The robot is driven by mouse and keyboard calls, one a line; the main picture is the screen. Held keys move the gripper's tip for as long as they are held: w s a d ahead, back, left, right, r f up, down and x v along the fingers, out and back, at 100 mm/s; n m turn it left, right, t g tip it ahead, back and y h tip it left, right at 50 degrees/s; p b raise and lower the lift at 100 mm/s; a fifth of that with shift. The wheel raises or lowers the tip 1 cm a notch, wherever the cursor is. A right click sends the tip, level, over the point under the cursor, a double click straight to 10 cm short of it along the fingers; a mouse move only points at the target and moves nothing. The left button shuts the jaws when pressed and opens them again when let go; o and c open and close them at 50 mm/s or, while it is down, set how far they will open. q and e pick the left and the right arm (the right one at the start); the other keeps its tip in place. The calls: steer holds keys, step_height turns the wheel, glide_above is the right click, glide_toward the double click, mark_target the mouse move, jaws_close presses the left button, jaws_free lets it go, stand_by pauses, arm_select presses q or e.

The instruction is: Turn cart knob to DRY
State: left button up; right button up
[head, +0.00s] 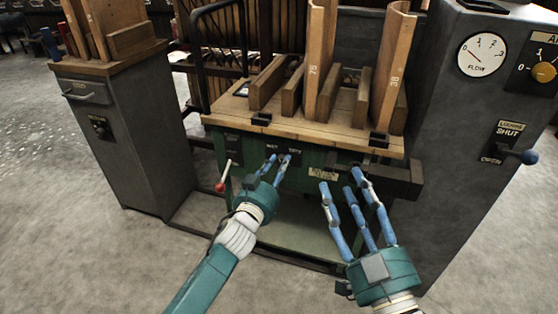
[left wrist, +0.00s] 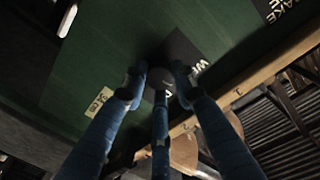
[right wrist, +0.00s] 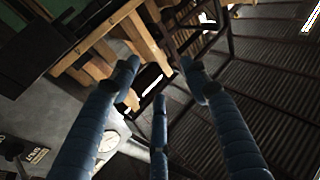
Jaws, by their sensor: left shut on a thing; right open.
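The cart (head: 330,128) has a wooden top and a green front panel with a dark plate lettered WET and, partly covered, a second word. My left gripper (head: 277,160) is at this plate, its blue fingers closed around the dark round cart knob. The knob (left wrist: 158,80) shows between the fingertips in the left wrist view; the fingers mostly hide it in the head view. I cannot tell which word it points at. My right gripper (head: 341,181) is open and empty in front of the cart's right side. Its spread fingers show in the right wrist view (right wrist: 160,75).
A lever with a red ball (head: 221,187) sticks out left of the knob plate. A grey cabinet (head: 122,140) stands at the left. A tall grey unit (head: 455,160) with a flow gauge and a blue-knobbed lever (head: 528,157) stands at the right. Wooden boards rise from the cart top.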

arm_select(q)
steer(key=m+p, duration=0.1)
steer(key=m, duration=0.2)
steer(key=shift+r+m+p, duration=0.3)
steer(key=shift+p, duration=0.1)
steer(key=m+p, duration=0.1)
steer(key=m, duration=0.4)
steer(key=shift+d+y, duration=0.15)
steer(key=shift+y, duration=0.25)
steer(key=shift+f+m+p, duration=0.15)
steer(key=shift+m+p, duration=0.15)
steer(key=shift+m, duration=1.4)
arm_select(e)
steer(key=s+d+f+g+h, duration=0.1)
steer(key=f+g, duration=0.4)
steer(key=f, duration=0.5)
steer(key=s+d+f+g+h, duration=0.2)
steer(key=s+f+g, duration=0.3)
steer(key=f, duration=0.4)
steer(key=shift+s+d+f, duration=0.35)
steer(key=shift+d+f, duration=0.05)
steer(key=shift+d, duration=0.2)
arm_select(q)
steer(key=shift+s+d, duration=0.1)
arm_select(e)
steer(key=shift+g, duration=0.3)
arm_select(q)
steer(key=o, duration=1.2)
steer(key=shift+c, duration=0.2)
steer(key=v, duration=1.2)
